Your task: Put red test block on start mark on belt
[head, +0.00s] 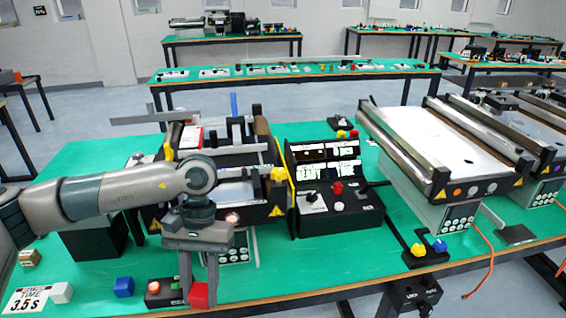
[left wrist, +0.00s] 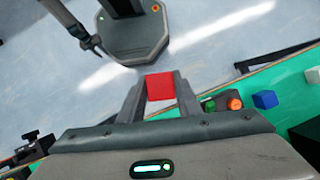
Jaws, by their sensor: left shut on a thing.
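My left gripper (head: 198,290) is shut on the red test block (head: 199,295) and holds it at the front edge of the green table. In the left wrist view the red block (left wrist: 160,86) sits between the two fingertips (left wrist: 161,92), with the floor beyond it. A mini conveyor (head: 225,190) stands behind my left arm, which hides part of it. I cannot make out the start mark on its belt.
A blue block (head: 123,287) and a white block (head: 61,292) lie left of the gripper. A small button box (head: 163,293) is close beside it. A black control box (head: 335,200) stands right of the conveyor. A larger conveyor (head: 430,150) is further right.

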